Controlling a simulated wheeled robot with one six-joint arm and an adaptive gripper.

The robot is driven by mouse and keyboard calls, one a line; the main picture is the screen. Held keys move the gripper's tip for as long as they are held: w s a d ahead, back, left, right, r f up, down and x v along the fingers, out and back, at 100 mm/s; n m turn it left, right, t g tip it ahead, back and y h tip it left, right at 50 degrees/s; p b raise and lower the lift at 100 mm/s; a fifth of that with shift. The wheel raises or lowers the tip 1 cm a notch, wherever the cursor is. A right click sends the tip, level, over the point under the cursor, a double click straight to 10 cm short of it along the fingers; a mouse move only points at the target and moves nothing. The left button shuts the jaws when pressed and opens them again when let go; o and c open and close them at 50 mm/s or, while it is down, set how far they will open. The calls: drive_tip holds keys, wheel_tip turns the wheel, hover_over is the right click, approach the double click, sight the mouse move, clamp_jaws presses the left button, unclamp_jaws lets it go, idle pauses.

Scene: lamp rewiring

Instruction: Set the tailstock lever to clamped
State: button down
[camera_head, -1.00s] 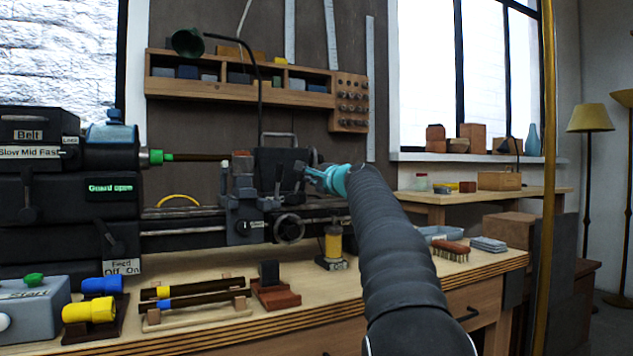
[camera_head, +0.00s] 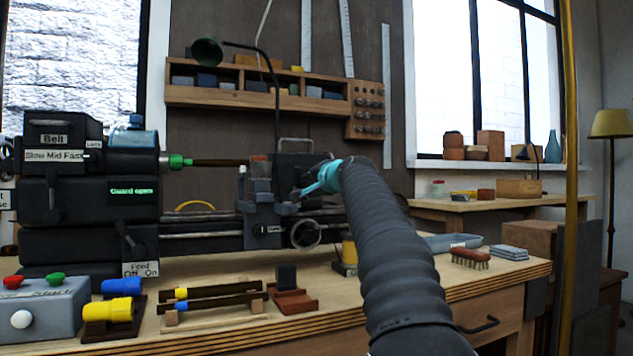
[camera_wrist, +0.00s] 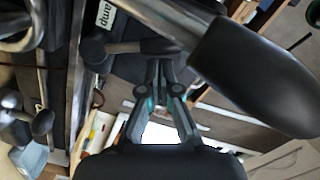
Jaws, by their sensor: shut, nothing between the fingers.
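The tailstock (camera_head: 295,165) is the dark block at the right end of the lathe in the head view, partly behind my gripper. In the wrist view a label (camera_wrist: 104,14) ending in "amp" shows on it, cut off. Near the label is a lever (camera_wrist: 125,47) with a dark knob at its left and a short metal shaft, lying roughly level in the picture. My gripper (camera_wrist: 160,68) is shut and empty, its fingertips just below the right end of this shaft. I cannot tell whether they touch. In the head view my gripper (camera_head: 302,192) points left, in front of the tailstock.
A large black handle (camera_wrist: 255,75) on a metal rod looms close to the camera, right of my fingers. A handwheel (camera_head: 305,233) sits below the gripper. A yellow container (camera_head: 349,252) stands partly behind my arm. A grey tray (camera_head: 452,242) and brush (camera_head: 469,257) lie right.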

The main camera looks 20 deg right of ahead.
drive_tip(key=shift+a+f+n, duration=0.1)
drive_tip(key=shift+a+n, duration=0.15)
drive_tip(key=shift+n, duration=0.15)
idle(0.3)
drive_tip(key=s+d+r+b, duration=0.1)
drive_tip(key=s+d, duration=0.3)
drive_tip(key=s, duration=0.6)
drive_tip(key=shift+s+d+r+b, duration=0.15)
drive_tip(key=shift+s+r+b, duration=0.25)
drive_tip(key=shift+r, duration=0.25)
